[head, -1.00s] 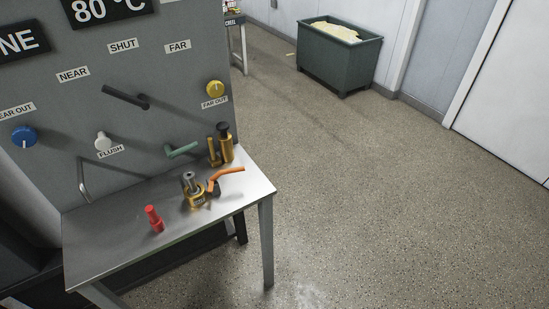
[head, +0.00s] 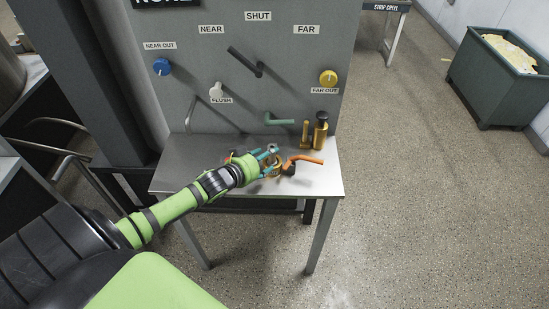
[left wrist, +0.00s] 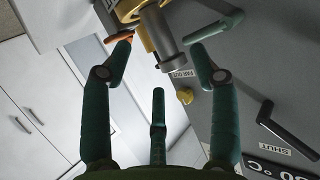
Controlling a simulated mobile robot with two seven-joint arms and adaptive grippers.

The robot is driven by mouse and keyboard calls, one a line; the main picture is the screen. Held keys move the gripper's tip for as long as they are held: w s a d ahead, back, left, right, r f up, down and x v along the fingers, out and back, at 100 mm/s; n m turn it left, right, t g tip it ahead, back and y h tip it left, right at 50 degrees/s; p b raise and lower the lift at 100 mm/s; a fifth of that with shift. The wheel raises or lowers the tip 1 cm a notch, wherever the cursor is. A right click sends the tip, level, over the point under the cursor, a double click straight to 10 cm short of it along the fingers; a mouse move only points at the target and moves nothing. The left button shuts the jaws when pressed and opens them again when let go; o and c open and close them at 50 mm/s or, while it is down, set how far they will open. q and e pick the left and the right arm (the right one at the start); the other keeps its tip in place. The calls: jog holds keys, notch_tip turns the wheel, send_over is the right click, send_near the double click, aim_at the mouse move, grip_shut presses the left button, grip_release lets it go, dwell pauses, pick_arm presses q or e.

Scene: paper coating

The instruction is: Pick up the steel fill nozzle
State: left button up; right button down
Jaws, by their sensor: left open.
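That gripper is open. In the left wrist view its teal fingers (left wrist: 160,45) spread to either side of the nozzle, with a gap visible on both sides. I cannot tell whether any finger touches it. My right gripper is not in view.
An orange handle (head: 304,159) lies close to the right of the fingers. A brass bottle-like part (head: 320,132) and a green lever (head: 281,120) are behind. The panel (head: 290,65) carries knobs and a black bar (head: 245,62).

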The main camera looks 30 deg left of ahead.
aim_at(272, 158)
pick_arm(q)
jog(key=x, duration=0.3)
jog(key=shift+w+a+r+p, duration=0.1)
jog(key=shift+w+p, duration=0.15)
jog(key=shift+p, duration=0.05)
jog(key=shift+w+f, duration=0.3)
jog(key=shift+w, duration=0.25)
jog(key=shift+c, duration=0.4)
jog(key=shift+s, duration=0.1)
grip_shut()
